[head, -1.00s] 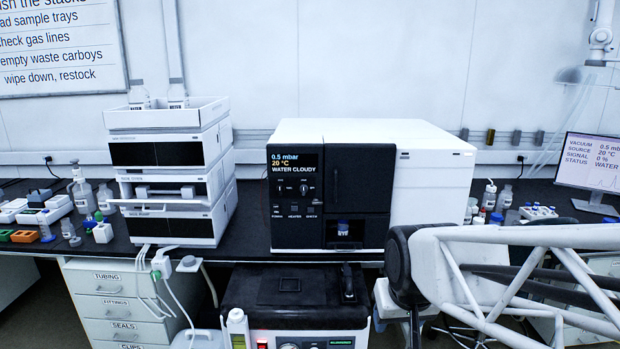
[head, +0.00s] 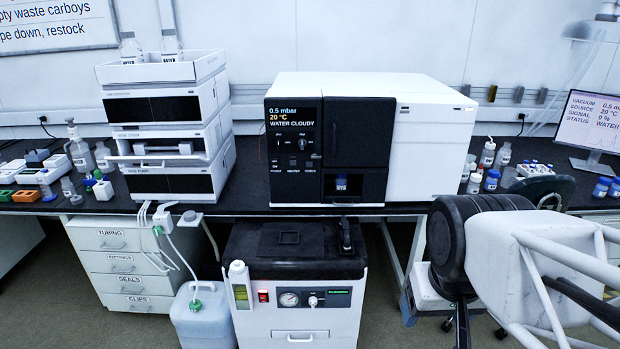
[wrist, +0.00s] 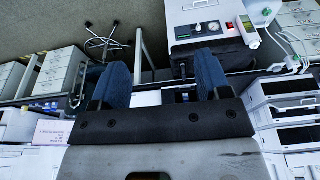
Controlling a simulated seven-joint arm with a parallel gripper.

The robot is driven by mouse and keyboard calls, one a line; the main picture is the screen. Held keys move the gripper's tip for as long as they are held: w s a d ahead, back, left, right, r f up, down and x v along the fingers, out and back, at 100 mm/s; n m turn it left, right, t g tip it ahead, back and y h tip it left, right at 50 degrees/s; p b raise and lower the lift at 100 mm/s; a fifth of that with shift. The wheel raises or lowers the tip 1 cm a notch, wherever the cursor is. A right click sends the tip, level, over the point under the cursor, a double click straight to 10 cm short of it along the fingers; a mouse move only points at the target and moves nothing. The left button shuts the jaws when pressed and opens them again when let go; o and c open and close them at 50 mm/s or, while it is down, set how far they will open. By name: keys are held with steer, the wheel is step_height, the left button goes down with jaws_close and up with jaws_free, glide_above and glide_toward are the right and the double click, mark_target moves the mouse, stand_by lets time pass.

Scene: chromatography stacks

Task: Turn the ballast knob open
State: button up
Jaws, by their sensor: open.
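The pump (head: 300,262) stands on the floor below the bench in the head view, with a front panel facing me. The panel carries a small knob (head: 313,300) at right of a round gauge (head: 289,299) and a red switch (head: 263,295); I take this knob as the ballast knob, though no label is readable. In the wrist view the scene is upside down, and the knob (wrist: 197,28) is small, beyond the fingers. My gripper (wrist: 163,75) is open and empty, its blue fingers apart and clear of the pump. In the head view its fingers cannot be made out.
The white instrument (head: 430,150) sits on the bench above. Floor in front of the pump is partly out of view.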

steer(key=w+a+f+n+t, duration=0.1)
steer(key=w+f+n, duration=0.3)
steer(key=w, duration=0.7)
steer(key=w+f+n+t, duration=0.15)
steer(key=w+f, duration=0.35)
steer(key=w, duration=0.5)
steer(key=w+a+f+n+t, duration=0.15)
steer(key=w+f, duration=0.35)
steer(key=w, duration=0.6)
steer(key=w+a+f+n+t+y, duration=0.1)
steer(key=w+f+n+t, duration=0.15)
steer(key=w+f, duration=0.6)
steer(key=w+a+f+n+t+y, duration=0.1)
steer(key=w+f+n, duration=0.35)
steer(key=f, duration=0.65)
steer(key=n+t+y, duration=0.5)
steer(key=n+t, duration=0.2)
steer(key=n, duration=0.2)
glide_toward(313, 305)
steer(key=w, duration=0.3)
steer(key=shift+a+f+g, duration=0.25)
steer(key=shift+a+f, duration=0.05)
steer(key=shift+a, duration=0.05)
steer(key=shift+w, duration=0.1)
steer(key=shift+x, duration=3.8)
